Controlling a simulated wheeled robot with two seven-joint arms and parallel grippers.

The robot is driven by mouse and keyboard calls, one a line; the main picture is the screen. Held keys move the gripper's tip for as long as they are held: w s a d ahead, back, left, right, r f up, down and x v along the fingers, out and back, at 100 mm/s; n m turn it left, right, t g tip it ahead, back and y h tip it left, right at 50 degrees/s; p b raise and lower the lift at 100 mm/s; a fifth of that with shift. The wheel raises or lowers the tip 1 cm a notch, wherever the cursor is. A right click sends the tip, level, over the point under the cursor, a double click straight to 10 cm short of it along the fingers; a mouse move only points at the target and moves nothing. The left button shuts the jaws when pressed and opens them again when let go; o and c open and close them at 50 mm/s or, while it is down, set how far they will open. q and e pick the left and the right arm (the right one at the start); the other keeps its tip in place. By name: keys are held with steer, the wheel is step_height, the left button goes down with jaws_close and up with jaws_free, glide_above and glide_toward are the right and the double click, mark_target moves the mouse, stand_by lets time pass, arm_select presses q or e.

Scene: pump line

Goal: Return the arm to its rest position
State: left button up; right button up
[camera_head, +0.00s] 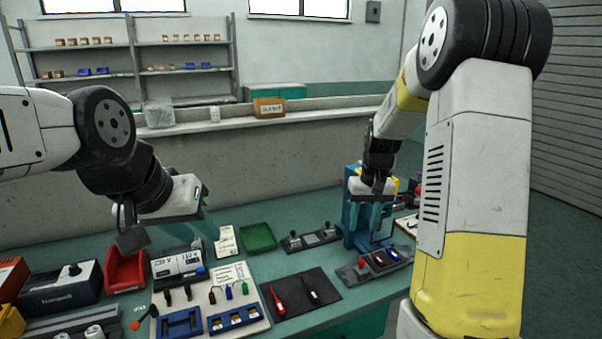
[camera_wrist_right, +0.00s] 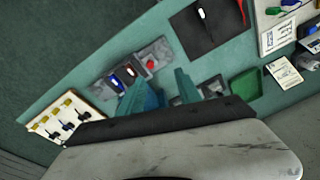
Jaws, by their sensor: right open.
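My right arm is raised on the right of the head view and bends down to its gripper (camera_head: 372,222), which hangs in front of the blue stand. In the right wrist view its two teal fingers (camera_wrist_right: 165,90) are apart, with nothing between them, above the table. My left arm reaches in from the left. Its gripper (camera_head: 192,230) points down over the back of the table, near a white sheet. Its teal fingers look apart and I see nothing held.
Below the grippers, the teal table (camera_head: 320,325) carries a blue stand (camera_head: 350,215), a green tray (camera_head: 258,237), a red bin (camera_head: 127,270), a black mat (camera_head: 325,278) with tools and a grey fixture (camera_head: 350,275). A concrete ledge (camera_head: 280,165) runs behind. Air above the table's middle is clear.

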steer(key=s+a+r+t+y, duration=0.15)
steer(key=s+a+r, duration=0.25)
steer(key=s+r, duration=0.75)
steer(key=s+a+r+t, duration=0.1)
steer(key=s, duration=0.5)
steer(key=s+a+r+t, duration=0.2)
steer(key=s, duration=0.4)
steer(key=shift+r, duration=0.25)
steer(key=shift+s+d+t, duration=0.1)
steer(key=shift+t, duration=0.15)
